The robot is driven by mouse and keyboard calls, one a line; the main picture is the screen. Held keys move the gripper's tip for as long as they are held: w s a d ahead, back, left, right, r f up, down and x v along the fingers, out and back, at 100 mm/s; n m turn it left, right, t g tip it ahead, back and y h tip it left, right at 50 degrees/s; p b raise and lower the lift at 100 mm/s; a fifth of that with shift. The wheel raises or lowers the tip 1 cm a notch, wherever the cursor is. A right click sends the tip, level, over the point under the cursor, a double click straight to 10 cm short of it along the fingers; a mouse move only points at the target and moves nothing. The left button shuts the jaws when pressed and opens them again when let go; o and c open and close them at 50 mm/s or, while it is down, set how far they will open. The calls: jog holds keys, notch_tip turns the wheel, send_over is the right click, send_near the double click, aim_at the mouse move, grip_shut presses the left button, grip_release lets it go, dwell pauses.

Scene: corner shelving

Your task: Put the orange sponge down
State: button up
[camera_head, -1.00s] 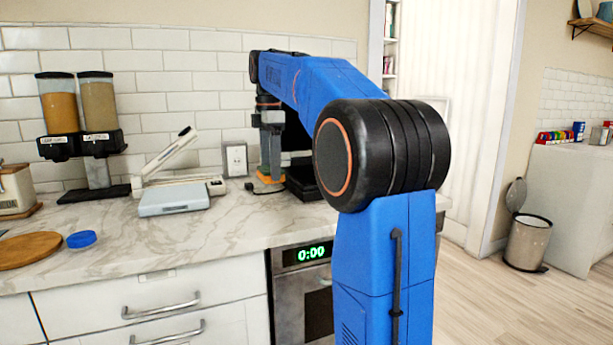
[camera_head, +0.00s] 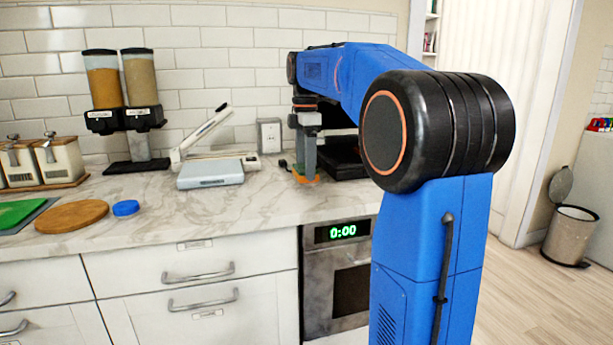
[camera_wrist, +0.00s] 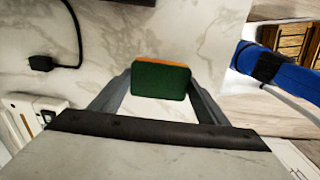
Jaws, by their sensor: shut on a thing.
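The orange sponge (camera_wrist: 160,80) is between the fingers of my gripper (camera_wrist: 158,84). In the wrist view its dark green face is toward the camera, with an orange strip along its far edge. In the head view, my gripper (camera_head: 304,177) points down at the marble counter (camera_head: 240,215), and a little of the sponge's orange shows at the fingertips. The gripper is shut on the sponge, low over or at the counter; I cannot tell whether the sponge touches it.
A black appliance (camera_head: 345,158) stands just right of my gripper. A wall socket (camera_head: 269,136) with a plug is behind. A pale blue flat device (camera_head: 211,173), a blue lid (camera_head: 126,208) and a round wooden board (camera_head: 72,216) lie to the left. The counter's front middle is clear.

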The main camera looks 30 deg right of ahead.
jog(key=shift+f, duration=1.75)
jog(key=shift+f, duration=0.2)
jog(key=o, duration=1)
jog(key=shift+r, duration=0.15)
notch_tip(320, 180, up, 12)
jog(key=shift+r, duration=0.1)
